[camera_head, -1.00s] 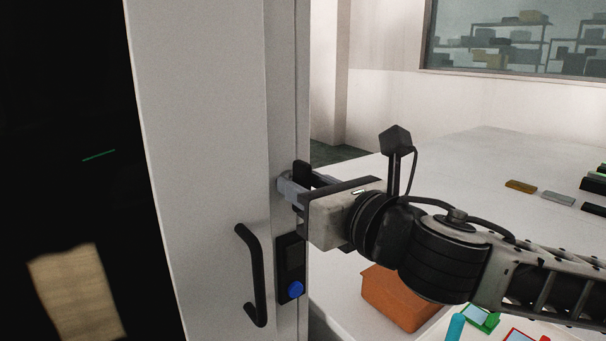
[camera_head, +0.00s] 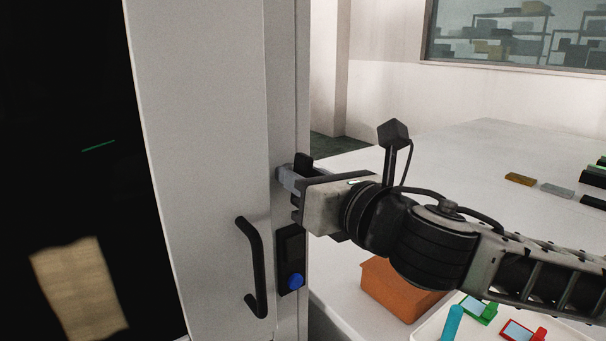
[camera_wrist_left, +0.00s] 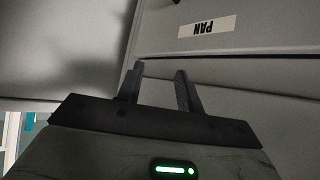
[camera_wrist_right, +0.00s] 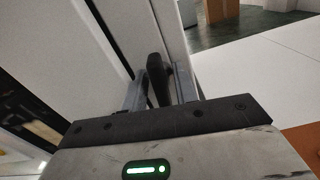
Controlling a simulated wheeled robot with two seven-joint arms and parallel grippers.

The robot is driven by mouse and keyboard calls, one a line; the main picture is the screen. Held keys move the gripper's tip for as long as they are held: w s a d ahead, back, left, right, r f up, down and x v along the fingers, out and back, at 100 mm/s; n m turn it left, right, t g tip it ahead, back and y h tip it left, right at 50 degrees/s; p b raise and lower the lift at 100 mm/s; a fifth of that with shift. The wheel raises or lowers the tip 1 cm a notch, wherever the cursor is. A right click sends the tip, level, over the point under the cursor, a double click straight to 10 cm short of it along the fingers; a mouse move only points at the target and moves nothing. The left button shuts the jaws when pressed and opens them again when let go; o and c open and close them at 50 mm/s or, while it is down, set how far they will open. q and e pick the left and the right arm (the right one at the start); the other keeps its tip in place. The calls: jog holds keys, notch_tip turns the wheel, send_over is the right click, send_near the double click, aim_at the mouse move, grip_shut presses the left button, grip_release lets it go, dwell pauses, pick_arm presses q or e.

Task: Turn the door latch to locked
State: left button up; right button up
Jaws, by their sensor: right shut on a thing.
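The door latch (camera_head: 303,161) is a black lever at the edge of the pale door (camera_head: 215,120), above a dark plate with a blue knob (camera_head: 295,282). My right gripper (camera_head: 286,180) reaches it from the right and is shut on it. In the right wrist view the latch (camera_wrist_right: 157,72) stands upright between the fingers of the right gripper (camera_wrist_right: 160,88). The fingers partly hide its lower part.
A black door handle (camera_head: 257,268) sticks out just below my right gripper. An orange box (camera_head: 394,290) and a white tray (camera_head: 430,328) with small coloured items stand on the white table (camera_head: 450,160). Several small blocks lie at the table's right.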

jog(key=m+p, duration=0.1)
jog(key=m, duration=0.7)
jog(key=shift+w+d, duration=0.15)
jog(key=shift+d, duration=0.05)
jog(key=m, duration=0.4)
jog(key=shift+f, duration=0.15)
jog(key=shift+d+f+m, duration=0.1)
jog(key=shift+m, duration=1.7)
jog(key=o, duration=0.6)
jog(key=shift+f, duration=0.1)
